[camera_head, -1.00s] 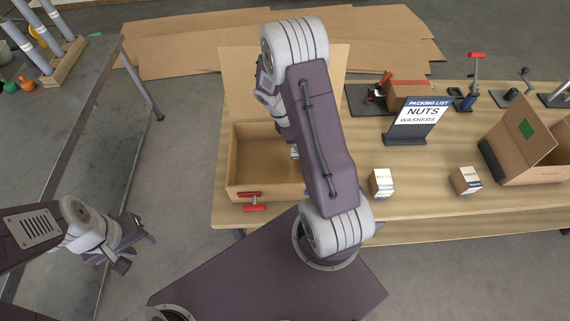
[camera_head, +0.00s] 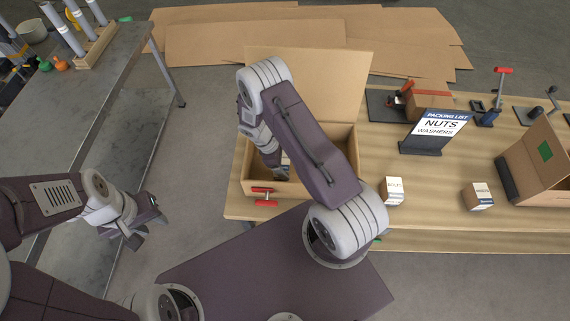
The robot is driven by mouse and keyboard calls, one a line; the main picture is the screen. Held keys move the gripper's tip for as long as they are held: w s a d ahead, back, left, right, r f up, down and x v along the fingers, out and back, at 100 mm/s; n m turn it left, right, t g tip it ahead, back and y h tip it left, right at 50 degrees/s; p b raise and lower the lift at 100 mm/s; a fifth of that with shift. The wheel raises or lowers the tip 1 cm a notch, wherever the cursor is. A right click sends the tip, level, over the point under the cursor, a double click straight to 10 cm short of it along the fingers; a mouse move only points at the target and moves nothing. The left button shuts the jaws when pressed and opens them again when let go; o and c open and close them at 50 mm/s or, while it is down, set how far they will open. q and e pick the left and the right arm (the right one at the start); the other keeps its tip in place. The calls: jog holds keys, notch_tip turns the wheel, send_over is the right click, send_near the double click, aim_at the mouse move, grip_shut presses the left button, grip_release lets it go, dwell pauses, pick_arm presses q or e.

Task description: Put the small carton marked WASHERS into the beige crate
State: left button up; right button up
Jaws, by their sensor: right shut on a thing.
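The beige crate (camera_head: 347,160) stands open on the wooden bench, its back flap raised. My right gripper (camera_head: 282,171) reaches down into its left part and is shut on a small carton (camera_head: 286,160). Only a bit of that carton shows, and its marking cannot be read. A small carton marked BOLTS (camera_head: 394,191) stands on the bench right of the crate. Another small white-labelled carton (camera_head: 477,197) stands further right; its print is too small to read surely. My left gripper (camera_head: 149,220) is open and empty over the floor at the left.
A packing list sign (camera_head: 437,128) reads NUTS and WASHERS. A red-handled clamp (camera_head: 264,197) sits at the crate's front. A larger carton with a green square (camera_head: 538,165) is at the right. A metal table (camera_head: 100,120) stands at the left. The bench between the small cartons is clear.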

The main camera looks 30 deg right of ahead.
jog(key=shift+w+f, duration=0.15)
jog(key=shift+f, duration=0.6)
jog(key=shift+f, duration=0.15)
jog(key=o, duration=1.9)
jog(key=shift+o, duration=0.2)
